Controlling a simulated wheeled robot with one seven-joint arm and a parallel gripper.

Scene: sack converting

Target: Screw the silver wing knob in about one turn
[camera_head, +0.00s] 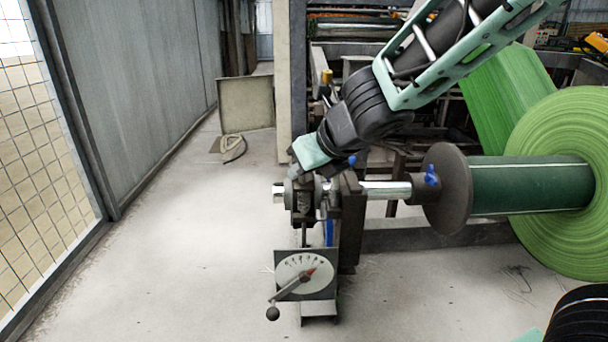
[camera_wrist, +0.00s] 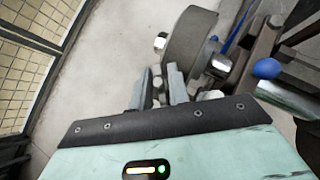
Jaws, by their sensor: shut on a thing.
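The silver wing knob (camera_wrist: 157,86) shows only as a small bright piece between my fingers in the wrist view. My gripper (camera_wrist: 159,80) is shut on it, with one grey finger on each side. Most of the knob is hidden by the fingers, so its wing angle and thread depth cannot be told. In the head view my gripper (camera_head: 306,178) reaches down from the upper right onto the dark round housing (camera_head: 301,200) at the shaft's left end. The knob cannot be made out clearly there.
A silver shaft end (camera_head: 279,193) sticks out left of the housing. A dial plate (camera_head: 318,262) with a black-balled lever stands below. Blue handles (camera_head: 431,177) sit along the shaft near the round flange (camera_head: 446,188) and green roll (camera_head: 560,180). Floor at left is clear up to the mesh fence (camera_head: 40,150).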

